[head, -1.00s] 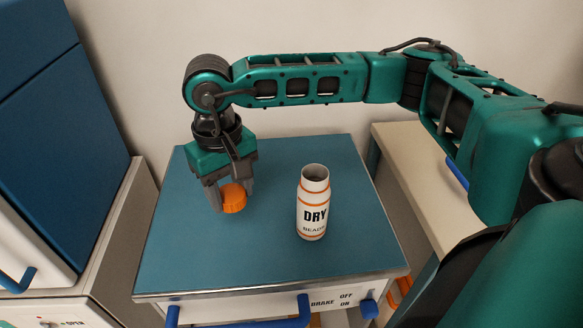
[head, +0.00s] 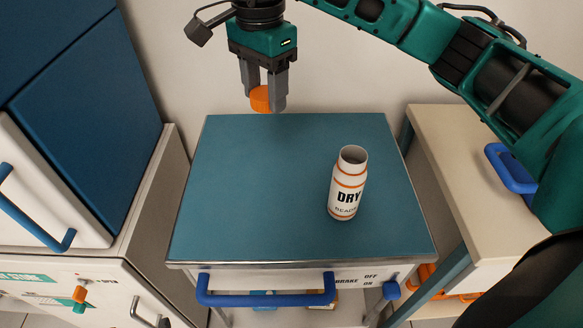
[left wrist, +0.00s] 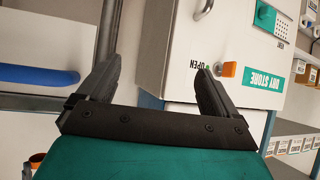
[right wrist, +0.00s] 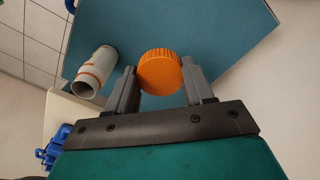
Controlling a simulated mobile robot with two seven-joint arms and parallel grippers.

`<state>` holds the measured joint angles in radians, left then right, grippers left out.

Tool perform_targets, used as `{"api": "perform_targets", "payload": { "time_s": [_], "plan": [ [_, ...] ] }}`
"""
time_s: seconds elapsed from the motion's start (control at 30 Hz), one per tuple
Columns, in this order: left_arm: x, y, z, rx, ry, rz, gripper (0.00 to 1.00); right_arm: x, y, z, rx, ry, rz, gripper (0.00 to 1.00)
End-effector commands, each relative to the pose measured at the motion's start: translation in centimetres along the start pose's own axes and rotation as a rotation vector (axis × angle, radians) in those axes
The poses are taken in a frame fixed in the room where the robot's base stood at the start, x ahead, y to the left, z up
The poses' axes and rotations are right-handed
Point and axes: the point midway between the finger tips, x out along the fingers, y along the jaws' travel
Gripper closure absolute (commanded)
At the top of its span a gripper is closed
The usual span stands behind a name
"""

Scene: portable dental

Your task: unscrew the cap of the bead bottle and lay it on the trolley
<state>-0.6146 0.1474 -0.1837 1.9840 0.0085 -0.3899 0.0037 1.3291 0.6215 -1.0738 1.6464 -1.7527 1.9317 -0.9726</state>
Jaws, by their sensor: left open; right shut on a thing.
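The bead bottle (head: 347,190), white with orange bands and marked DRY BEADS, stands upright and open-necked on the right part of the blue trolley top (head: 270,190). It also shows in the right wrist view (right wrist: 92,72). My right gripper (head: 264,98) is shut on the orange ribbed cap (head: 260,99), which also shows between its fingers in the right wrist view (right wrist: 160,72). In the head view the cap appears at the trolley's back edge, raised clear of the top. My left gripper (left wrist: 158,75) is open and empty in the left wrist view, and not in the head view.
The trolley top is clear apart from the bottle. A blue handle (head: 265,298) runs along its front. A cabinet (head: 85,275) stands at left and a pale side table (head: 450,160) at right. The left wrist view shows a DRY STORE cabinet (left wrist: 235,35).

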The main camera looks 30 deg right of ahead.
Motion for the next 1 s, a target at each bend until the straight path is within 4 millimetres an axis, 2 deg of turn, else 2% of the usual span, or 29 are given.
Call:
{"api": "perform_targets", "payload": {
  "time_s": [0.4, 0.5, 0.6, 0.83, 1.0],
  "plan": [
    [0.3, 0.1, -0.2, -0.005, 0.007, 0.004, 0.07, 10.9, 0.2, 0.1, 0.001, -0.001, 0.008, 0.85],
    [0.3, 0.2, -0.3, -0.005, 0.009, 0.006, 0.07, 13.0, 0.1, 0.0, 0.002, -0.001, 0.006, 0.85],
    [0.4, 0.3, -0.3, -0.005, 0.009, 0.008, 0.07, 14.4, 0.1, 0.0, 0.001, -0.001, 0.004, 0.85],
    [0.5, 0.4, -0.2, -0.006, 0.009, 0.010, 0.07, 16.1, 0.1, 0.0, 0.000, 0.000, 0.004, 0.85],
    [0.7, 0.5, 0.0, -0.006, 0.008, 0.012, 0.07, 18.7, 0.1, 0.1, 0.000, -0.001, 0.005, 0.85]
  ]
}}
